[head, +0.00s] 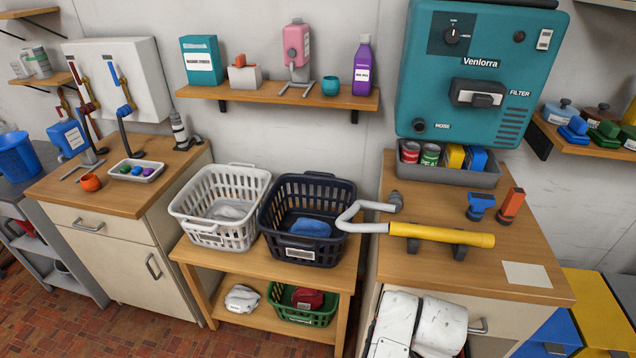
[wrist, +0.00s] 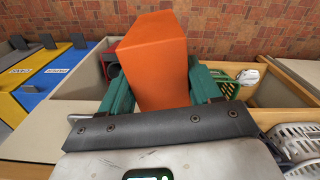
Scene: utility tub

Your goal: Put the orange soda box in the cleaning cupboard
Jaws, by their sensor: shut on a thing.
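The orange soda box (wrist: 155,60) is held upright-looking between the two green fingers of my gripper (wrist: 158,88) in the wrist view. The fingers press on its left and right sides. The box hides much of what lies beyond it. Pale beige panels of an open-topped compartment (wrist: 92,78) show around the box, with a red thing at its far left. I cannot tell whether the box is inside or above it. In the head view, my gripper and the box are out of sight. No cupboard there is labelled as the cleaning cupboard; the right cabinet (head: 508,318) stands under a wooden counter.
A yellow vacuum-like tube (head: 440,235) lies on the right counter below a teal machine (head: 480,70). A white basket (head: 215,200) and a dark basket (head: 308,215) stand on the middle table. A green basket (head: 310,312) is on its lower shelf. Yellow and blue bins (head: 598,312) stand right.

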